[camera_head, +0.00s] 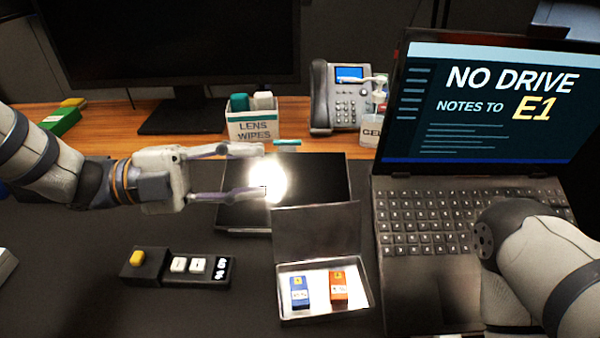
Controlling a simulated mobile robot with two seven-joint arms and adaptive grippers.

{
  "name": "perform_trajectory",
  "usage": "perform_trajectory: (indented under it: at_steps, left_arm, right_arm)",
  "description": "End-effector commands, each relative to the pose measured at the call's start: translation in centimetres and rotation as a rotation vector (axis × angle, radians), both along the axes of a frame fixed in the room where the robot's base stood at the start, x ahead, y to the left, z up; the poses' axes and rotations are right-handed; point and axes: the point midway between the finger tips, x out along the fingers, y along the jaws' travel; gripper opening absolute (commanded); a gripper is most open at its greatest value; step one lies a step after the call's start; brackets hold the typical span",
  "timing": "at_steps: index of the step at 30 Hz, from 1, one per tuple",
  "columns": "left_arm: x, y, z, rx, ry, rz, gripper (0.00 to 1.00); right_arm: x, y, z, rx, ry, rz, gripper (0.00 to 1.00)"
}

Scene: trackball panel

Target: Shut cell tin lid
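The cell tin (286,313) is a shallow box at the front middle. Its dark lid (318,230) stands raised at the back edge, so the tin is open. Inside, on a white bed, lie a blue cell (300,291) and an orange cell (338,288). My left gripper (262,170) reaches in from the left, its two fingers apart with nothing seen held. Its tips are behind and left of the lid, apart from it in the picture, over a black flat panel. My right arm shows at the lower right; its gripper is not visible.
The black panel (320,178) with a bright glare lies behind the lid. An open laptop (425,215) stands close to the tin's right. A small keypad (165,268) lies left. A wipes box (253,125), a phone (347,105) and a monitor stand behind.

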Motion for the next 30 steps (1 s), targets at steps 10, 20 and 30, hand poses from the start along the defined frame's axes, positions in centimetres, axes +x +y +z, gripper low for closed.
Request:
perform_trajectory:
  at_steps: [10,20,30]
  left_arm:
    - [-0.1,0.0,-8.2,0.000,0.013,0.001,0.37]
    - [0.7,-6.6,-8.0,0.001,0.003,-0.002,0.37]
    - [0.9,-7.5,-8.0,0.001,0.003,0.001,0.37]
  right_arm:
    - [-1.3,0.0,-1.6,0.000,0.042,0.002,0.41]
    - [-0.9,0.0,-1.1,0.000,0.030,0.002,0.41]
    - [-0.9,0.0,-1.1,0.000,0.029,0.002,0.41]
